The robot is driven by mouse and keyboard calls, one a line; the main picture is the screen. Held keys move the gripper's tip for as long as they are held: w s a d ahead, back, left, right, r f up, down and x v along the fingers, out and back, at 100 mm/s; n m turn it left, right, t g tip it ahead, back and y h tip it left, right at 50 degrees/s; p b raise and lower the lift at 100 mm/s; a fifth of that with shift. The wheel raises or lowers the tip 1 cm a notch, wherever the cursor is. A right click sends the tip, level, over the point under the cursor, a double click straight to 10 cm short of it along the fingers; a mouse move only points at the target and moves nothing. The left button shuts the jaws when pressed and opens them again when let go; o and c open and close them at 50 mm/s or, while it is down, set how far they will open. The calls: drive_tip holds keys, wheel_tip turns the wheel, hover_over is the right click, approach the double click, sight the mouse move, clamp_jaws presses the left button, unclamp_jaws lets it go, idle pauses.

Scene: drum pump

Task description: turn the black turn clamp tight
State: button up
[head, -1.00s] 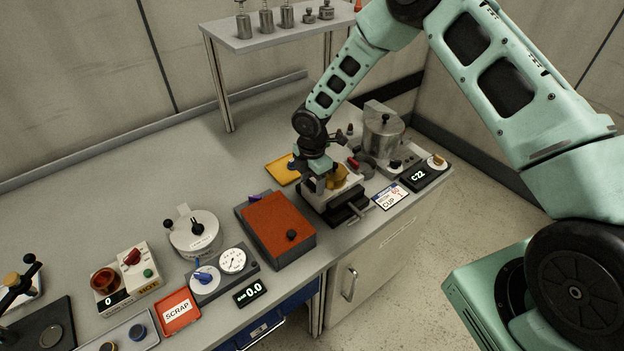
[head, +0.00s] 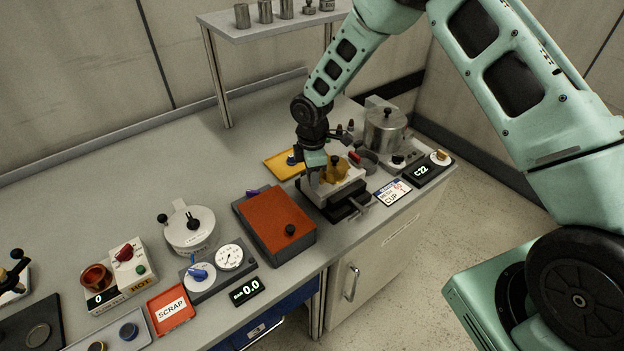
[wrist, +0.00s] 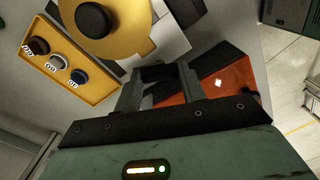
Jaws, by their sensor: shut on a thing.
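My gripper (wrist: 160,76) is shut on a dark piece between its fingertips, which I take to be the black turn clamp (wrist: 163,72). The fingers hide much of it, so how far it is turned cannot be told. In the head view my gripper (head: 314,178) points down at the left side of a pale grey fixture (head: 345,187) on a black base. A yellow part sits on the fixture (head: 336,170); in the wrist view it is a yellow disc (wrist: 127,38) with a black knob (wrist: 92,19), just beyond the fingers.
An orange-topped box (head: 272,222) stands close to the left of the fixture. A yellow tray (head: 280,165) with small knobbed pieces lies behind my gripper. A metal pot (head: 385,130) and a C22 display (head: 424,171) stand right. The bench behind the box is clear.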

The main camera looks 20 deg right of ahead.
drive_tip(key=m+b, duration=0.2)
drive_tip(key=m, duration=0.1)
drive_tip(key=shift+f+m, duration=0.15)
drive_tip(key=shift+m, duration=0.25)
drive_tip(key=m+b, duration=0.2)
drive_tip(key=m, duration=0.1)
drive_tip(key=shift+m+b, duration=0.3)
drive_tip(key=m+b, duration=0.2)
drive_tip(key=m, duration=0.3)
drive_tip(key=shift+m, duration=0.3)
drive_tip(key=shift+r, duration=0.2)
drive_tip(key=o, duration=1)
wheel_tip(320, 180, up, 17)
drive_tip(key=b, duration=0.3)
drive_tip(key=shift+r+b, duration=0.2)
drive_tip(key=shift+b, duration=0.2)
